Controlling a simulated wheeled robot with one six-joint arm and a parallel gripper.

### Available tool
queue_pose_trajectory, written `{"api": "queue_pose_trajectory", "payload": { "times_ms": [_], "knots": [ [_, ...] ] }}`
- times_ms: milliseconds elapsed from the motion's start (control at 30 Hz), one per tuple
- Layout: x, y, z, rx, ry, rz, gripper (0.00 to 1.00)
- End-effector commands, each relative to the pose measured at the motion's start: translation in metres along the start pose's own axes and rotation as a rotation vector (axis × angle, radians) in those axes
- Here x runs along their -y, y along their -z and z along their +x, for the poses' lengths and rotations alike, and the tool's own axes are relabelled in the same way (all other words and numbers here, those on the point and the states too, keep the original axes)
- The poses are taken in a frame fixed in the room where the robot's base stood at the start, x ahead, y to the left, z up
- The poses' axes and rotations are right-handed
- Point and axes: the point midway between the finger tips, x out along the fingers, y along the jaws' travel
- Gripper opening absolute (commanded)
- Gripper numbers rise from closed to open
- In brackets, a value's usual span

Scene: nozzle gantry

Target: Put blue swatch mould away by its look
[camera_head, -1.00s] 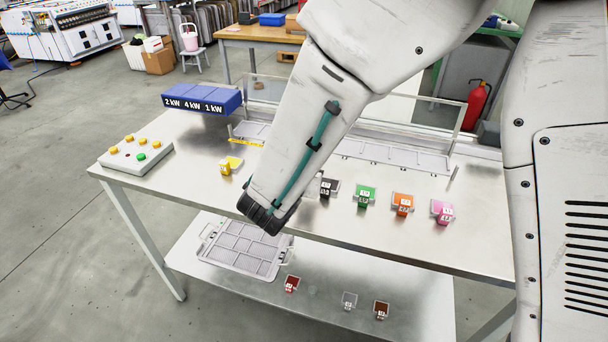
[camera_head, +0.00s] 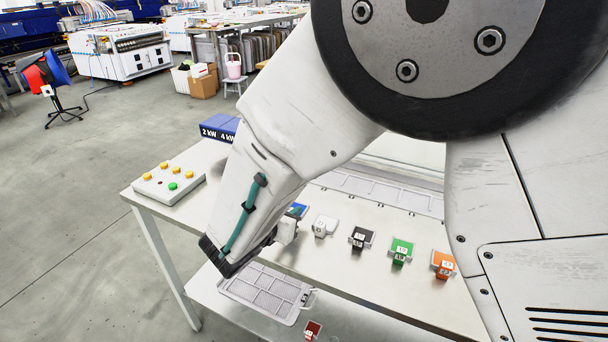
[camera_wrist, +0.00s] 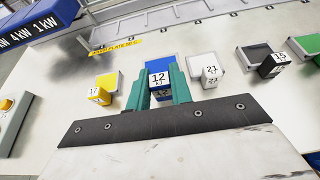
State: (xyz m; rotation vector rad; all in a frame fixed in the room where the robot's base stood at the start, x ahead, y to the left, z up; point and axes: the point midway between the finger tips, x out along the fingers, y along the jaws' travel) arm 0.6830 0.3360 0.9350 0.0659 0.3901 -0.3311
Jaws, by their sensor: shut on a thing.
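The blue swatch mould (camera_wrist: 160,80) is a small block with a white label reading 12 and a flat blue plate behind it. In the wrist view it stands between the two teal fingers of my gripper (camera_wrist: 160,94), which is shut on it. It looks to be at the table top; I cannot tell whether it is lifted. In the head view only its blue plate (camera_head: 297,210) shows past my arm, and the fingers are mostly hidden. A yellow mould (camera_wrist: 100,94) is left of it and a white mould (camera_wrist: 210,75) right of it.
Black (camera_head: 361,237), green (camera_head: 401,250) and orange (camera_head: 443,264) moulds continue the row. A grey tray (camera_head: 378,187) lies behind them. A blue kW box (camera_head: 219,127) and a button panel (camera_head: 168,183) are at left. The lower shelf holds a tray (camera_head: 265,292) and a red mould (camera_head: 313,329).

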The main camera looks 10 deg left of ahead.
Motion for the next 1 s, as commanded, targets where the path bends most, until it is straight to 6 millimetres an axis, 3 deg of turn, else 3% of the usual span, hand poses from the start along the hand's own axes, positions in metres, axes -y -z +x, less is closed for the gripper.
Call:
{"api": "queue_pose_trajectory", "payload": {
  "times_ms": [200,367,600,967,1000],
  "knots": [
    [-0.022,-0.008,0.028,0.0,0.001,0.0,0.0],
    [-0.025,-0.004,0.033,0.0,0.0,-0.003,0.0],
    [-0.024,0.024,0.044,0.0,0.0,-0.003,0.0],
    [-0.024,0.027,0.045,0.001,0.0,-0.001,0.0],
    [-0.024,0.026,0.045,0.001,-0.001,0.0,0.33]
  ]
}}
